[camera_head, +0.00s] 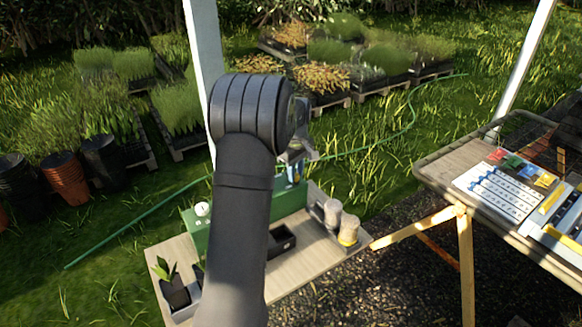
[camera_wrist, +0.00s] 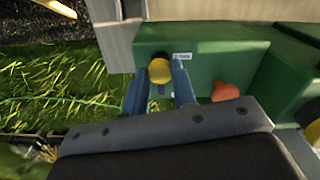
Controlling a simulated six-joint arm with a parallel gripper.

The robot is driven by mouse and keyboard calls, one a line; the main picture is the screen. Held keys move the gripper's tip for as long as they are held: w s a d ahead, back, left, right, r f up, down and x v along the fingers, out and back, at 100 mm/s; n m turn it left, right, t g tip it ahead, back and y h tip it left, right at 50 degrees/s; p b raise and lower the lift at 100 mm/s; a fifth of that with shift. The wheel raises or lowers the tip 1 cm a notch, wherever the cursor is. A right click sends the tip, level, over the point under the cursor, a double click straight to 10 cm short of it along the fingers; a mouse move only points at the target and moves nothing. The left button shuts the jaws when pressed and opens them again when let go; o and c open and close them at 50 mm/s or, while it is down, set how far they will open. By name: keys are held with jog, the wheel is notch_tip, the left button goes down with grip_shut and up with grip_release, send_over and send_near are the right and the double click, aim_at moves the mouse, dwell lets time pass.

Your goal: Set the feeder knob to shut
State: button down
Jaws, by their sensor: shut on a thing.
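The green feeder box (camera_head: 290,203) stands on a low wooden table, partly hidden behind my arm in the head view. In the wrist view its green body (camera_wrist: 225,50) fills the upper middle. A round yellow knob (camera_wrist: 159,71) sits on it beside a small white label (camera_wrist: 182,56) too small to read. My gripper (camera_wrist: 159,80) has its two blue fingers on either side of the knob and is shut on it. The knob's setting cannot be made out. In the head view the gripper (camera_head: 293,172) is by the box and the knob is hidden.
An orange rounded part (camera_wrist: 225,92) is right of the fingers in the wrist view. Another table (camera_head: 440,170) stands at right.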

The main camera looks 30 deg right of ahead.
aim_at(297, 176)
jog(key=shift+s, duration=0.2)
jog(key=c, duration=1.2)
grip_release()
jog(key=shift+o, duration=0.2)
jog(key=shift+r, duration=0.2)
notch_tip(297, 176, up, 17)
